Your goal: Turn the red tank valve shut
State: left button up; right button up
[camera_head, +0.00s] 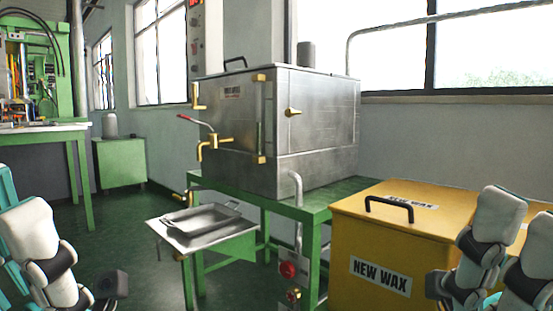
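A steel wax tank (310,110) stands on a green table in the middle of the view. A brass tap (214,142) on its left face carries a lever with a red-tipped handle (187,118), which points up and left. A round red valve knob (288,269) sits lower, on the pipe below the tank's front. I cannot tell which of the two is the red tank valve. My arms show at the lower left and lower right, both apart from the tank. No fingers of either gripper can be made out.
A metal tray (202,219) rests on a small stand (230,246) below the tap. A yellow NEW WAX box (380,275) stands at the right front of the tank. A green cabinet (120,164) and a green machine stand at the back left. The floor at left is open.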

aim_at(287, 268)
jog(key=i+j+u, duration=0.15)
jog(key=i+j, duration=0.95)
